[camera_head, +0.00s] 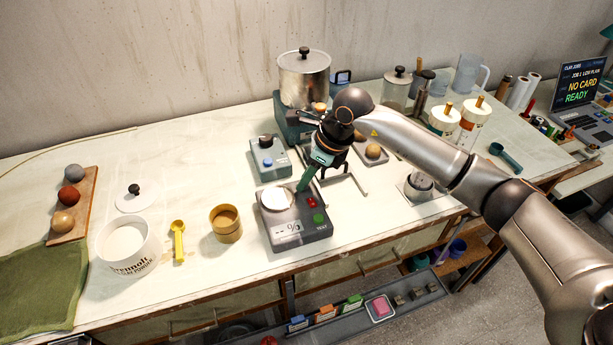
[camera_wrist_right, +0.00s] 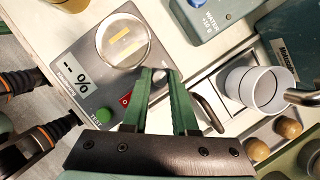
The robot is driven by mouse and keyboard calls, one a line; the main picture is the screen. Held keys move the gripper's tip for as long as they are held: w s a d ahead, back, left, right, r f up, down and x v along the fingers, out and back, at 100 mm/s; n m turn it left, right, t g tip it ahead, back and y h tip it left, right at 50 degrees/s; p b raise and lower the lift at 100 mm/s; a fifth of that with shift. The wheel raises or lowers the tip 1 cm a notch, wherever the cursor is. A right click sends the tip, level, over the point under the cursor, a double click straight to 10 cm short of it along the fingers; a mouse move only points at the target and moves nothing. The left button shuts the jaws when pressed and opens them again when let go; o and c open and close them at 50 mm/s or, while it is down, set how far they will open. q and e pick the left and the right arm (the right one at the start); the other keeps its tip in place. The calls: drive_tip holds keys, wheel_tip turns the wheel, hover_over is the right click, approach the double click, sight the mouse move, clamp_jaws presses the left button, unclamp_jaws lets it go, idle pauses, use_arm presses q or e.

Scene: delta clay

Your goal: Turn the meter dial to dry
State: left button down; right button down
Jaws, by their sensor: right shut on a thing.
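The meter (camera_head: 284,238) is a dark grey box on the bench with a round pale pan, a display reading "-- %", a green TEST button (camera_head: 318,218) and a red marking (camera_head: 312,202). It also shows in the wrist view (camera_wrist_right: 62,48). My right gripper (camera_head: 303,186) points down at the meter's far right corner. Its green fingers (camera_wrist_right: 160,76) are shut on the small dark dial (camera_wrist_right: 160,75), mostly hidden between them. The dial's setting and the dry mark cannot be read. My left gripper is not in view.
A blue-grey water dispenser (camera_head: 268,160) stands just behind the meter. A yellow-brown cup (camera_head: 226,224) and a yellow scoop (camera_head: 178,240) are to the left. A metal pot (camera_head: 303,78) stands behind. A white cup (camera_wrist_right: 258,92) is right of the gripper.

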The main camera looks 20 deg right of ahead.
drive_tip(key=m, duration=0.2)
drive_tip(key=shift+m+t+h+b, duration=0.3)
drive_tip(key=shift+m+t+b, duration=0.1)
drive_tip(key=m+h+b, duration=0.1)
drive_tip(key=m, duration=0.1)
drive_tip(key=shift+s+a+m+t, duration=0.1)
drive_tip(key=shift+m+t, duration=0.2)
drive_tip(key=shift+m, duration=0.1)
use_arm(q)
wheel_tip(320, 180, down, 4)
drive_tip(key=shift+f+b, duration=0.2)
drive_tip(key=shift+b, duration=1.05)
use_arm(e)
drive_tip(key=m+h, duration=0.1)
drive_tip(key=m, duration=0.3)
drive_tip(key=shift+a+m+h, duration=0.1)
drive_tip(key=shift+m+h, duration=0.2)
drive_tip(key=shift+h, duration=0.1)
drive_tip(key=shift+m, duration=0.3)
drive_tip(key=c, duration=0.7)
unclamp_jaws()
